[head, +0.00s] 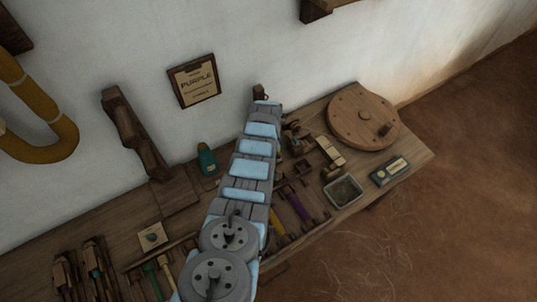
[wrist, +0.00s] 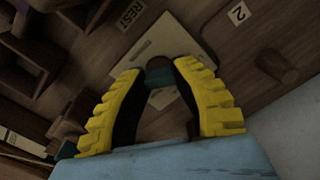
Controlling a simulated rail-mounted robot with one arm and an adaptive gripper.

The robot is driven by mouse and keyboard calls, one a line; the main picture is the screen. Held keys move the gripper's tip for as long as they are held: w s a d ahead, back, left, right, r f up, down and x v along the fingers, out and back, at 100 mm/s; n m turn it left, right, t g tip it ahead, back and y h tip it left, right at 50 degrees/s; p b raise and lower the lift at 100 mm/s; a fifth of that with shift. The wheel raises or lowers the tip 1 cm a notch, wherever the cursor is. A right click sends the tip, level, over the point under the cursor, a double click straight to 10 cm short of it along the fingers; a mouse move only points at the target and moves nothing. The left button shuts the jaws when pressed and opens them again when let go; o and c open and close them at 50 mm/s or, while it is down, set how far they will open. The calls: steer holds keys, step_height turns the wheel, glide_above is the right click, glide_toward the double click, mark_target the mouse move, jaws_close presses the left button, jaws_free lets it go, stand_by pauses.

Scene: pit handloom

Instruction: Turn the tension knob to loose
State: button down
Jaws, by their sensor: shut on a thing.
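My gripper (wrist: 158,70) shows in the wrist view with its two yellow ridged fingers closed in on a small dark piece with a brown round top and a teal band (wrist: 161,74). I cannot tell for sure that this piece is the tension knob. Behind the fingertips is a cream square plate (wrist: 172,36) on a brown wooden surface. In the head view my arm crosses the bench and my gripper is hidden. A small cream plate with a dark centre (head: 152,237) lies on the bench left of my arm.
The bench holds a round wooden disc (head: 363,117), a grey tray (head: 343,191), a dark teal item (head: 207,160) and an upright wooden lever (head: 134,133). In the wrist view a REST label (wrist: 131,14), a 2 label (wrist: 238,13) and a wooden peg (wrist: 276,66) stand close by.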

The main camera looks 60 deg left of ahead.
steer(key=shift+f, duration=0.1)
stand_by(0.4)
steer(key=c, duration=0.8)
jaws_free()
steer(key=shift+r, duration=0.3)
step_height(320, 180, up, 12)
steer(key=shift+f, duration=0.25)
stand_by(0.3)
